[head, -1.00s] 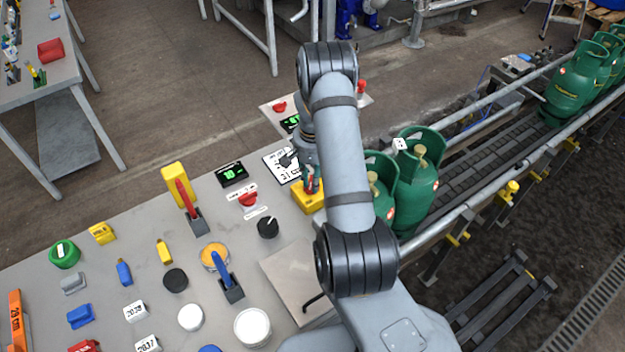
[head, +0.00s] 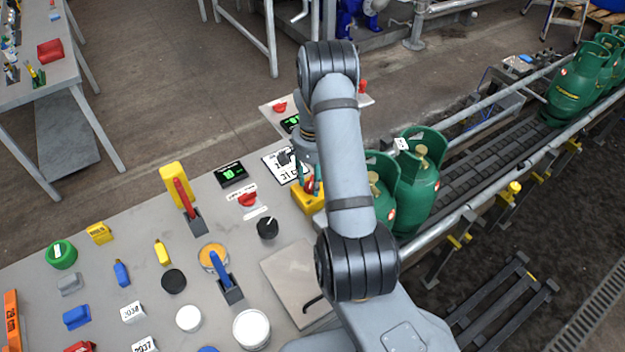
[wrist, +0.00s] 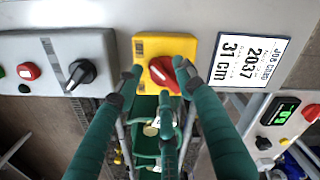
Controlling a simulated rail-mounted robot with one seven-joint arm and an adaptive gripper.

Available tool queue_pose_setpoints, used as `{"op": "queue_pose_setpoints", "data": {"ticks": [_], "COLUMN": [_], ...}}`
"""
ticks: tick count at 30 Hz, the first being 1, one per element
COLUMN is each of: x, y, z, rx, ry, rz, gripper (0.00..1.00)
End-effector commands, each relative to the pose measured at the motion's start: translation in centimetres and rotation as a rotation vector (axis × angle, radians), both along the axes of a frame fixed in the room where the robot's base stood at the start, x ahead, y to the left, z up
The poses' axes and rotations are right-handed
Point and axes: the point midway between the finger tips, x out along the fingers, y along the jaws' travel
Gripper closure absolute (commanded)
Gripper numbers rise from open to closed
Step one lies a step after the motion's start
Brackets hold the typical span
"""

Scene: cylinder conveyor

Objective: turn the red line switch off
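The red line switch appears to be the red rotary knob (wrist: 165,74) on a yellow box (wrist: 146,48) in the wrist view. The knob sits at a slant across the box face. My gripper (wrist: 158,72) has green fingers, spread around the knob. The left fingertip is apart from the knob; the right one is very close, and contact cannot be told. In the head view my gripper (head: 309,183) is at the yellow box (head: 307,201) on the table's far right corner, partly hidden by my arm.
A grey box with a black selector (wrist: 80,75) and a red button (wrist: 29,71) is left of the yellow box in the wrist view. A printed card (wrist: 250,61) lies right. Green gas cylinders (head: 421,190) stand close by on the conveyor. A red lever (head: 184,196) rises from the table.

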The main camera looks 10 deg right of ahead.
Motion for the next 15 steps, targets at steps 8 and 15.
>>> {"op": "queue_pose_setpoints", "data": {"ticks": [8,15], "x": [0.1,0.2], "y": [0.0,0.0], "z": [1.1,5.8], "rx": [-0.001,-0.001], "ry": [-0.004,-0.006], "rz": [0.0,0.001], "gripper": [0.62,0.62]}}
